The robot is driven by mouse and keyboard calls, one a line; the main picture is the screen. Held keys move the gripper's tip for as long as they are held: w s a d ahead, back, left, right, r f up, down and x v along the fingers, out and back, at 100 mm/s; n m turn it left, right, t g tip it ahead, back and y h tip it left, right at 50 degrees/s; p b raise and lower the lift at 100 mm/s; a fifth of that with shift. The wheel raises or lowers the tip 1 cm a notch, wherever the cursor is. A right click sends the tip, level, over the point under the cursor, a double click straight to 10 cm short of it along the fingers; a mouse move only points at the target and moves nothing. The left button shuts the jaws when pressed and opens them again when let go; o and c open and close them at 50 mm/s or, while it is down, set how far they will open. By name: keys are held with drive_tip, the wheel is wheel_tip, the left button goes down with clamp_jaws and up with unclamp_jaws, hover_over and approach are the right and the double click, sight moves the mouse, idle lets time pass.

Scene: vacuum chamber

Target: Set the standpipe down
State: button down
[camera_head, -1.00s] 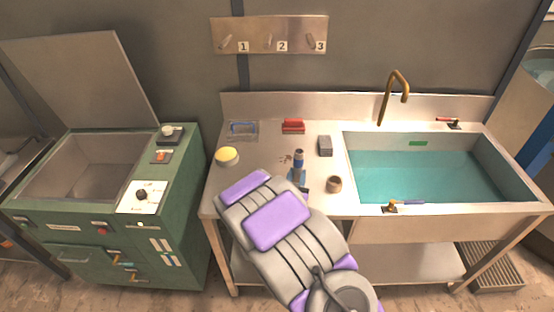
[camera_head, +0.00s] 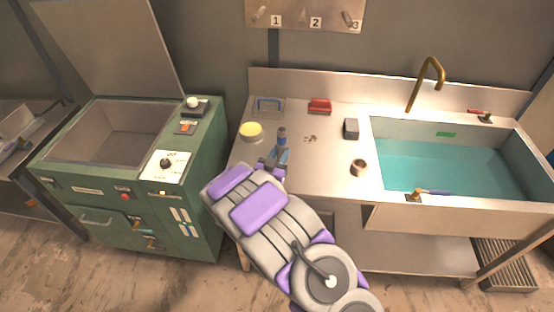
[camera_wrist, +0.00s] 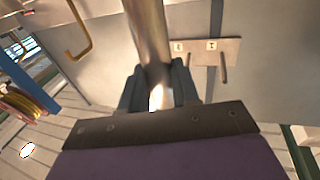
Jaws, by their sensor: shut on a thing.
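The standpipe (camera_wrist: 150,35) is a shiny metal tube in the wrist view, standing out from between the jaws towards the top of the picture. My gripper (camera_wrist: 158,92) is shut around its near end. In the head view my gripper (camera_head: 276,158) is over the left part of the steel counter (camera_head: 318,172), just right of a round yellow-topped item.
The yellow-topped item (camera_head: 251,131), a blue-framed tray (camera_head: 269,105), a red block (camera_head: 319,106), a grey block (camera_head: 351,128) and a brown cup (camera_head: 359,168) stand on the counter. A water-filled sink (camera_head: 450,165) is right; a green open-lidded cabinet (camera_head: 207,165) is left. Bare counter lies mid-left.

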sight(278, 158)
drive_tip(key=f, duration=0.1)
drive_tip(key=w+f, duration=0.1)
drive_tip(key=f+b, duration=0.1)
drive_tip(key=shift+w+d, duration=0.15)
drive_tip(key=shift+d, duration=0.15)
drive_tip(key=shift+a+f, duration=0.1)
drive_tip(key=shift+f, duration=0.15)
drive_tip(key=shift+a+f, duration=0.1)
drive_tip(key=shift+a, duration=0.9)
drive_tip(key=c, duration=1.2)
unclamp_jaws()
drive_tip(key=shift+a, duration=0.15)
drive_tip(key=o, duration=0.3)
drive_tip(key=shift+d, duration=0.5)
drive_tip(key=shift+o, duration=0.4)
drive_tip(key=shift+d, duration=0.55)
drive_tip(key=shift+a, duration=0.45)
drive_tip(key=p+v, duration=0.1)
drive_tip(key=v, duration=1.1)
drive_tip(key=shift+p, duration=0.3)
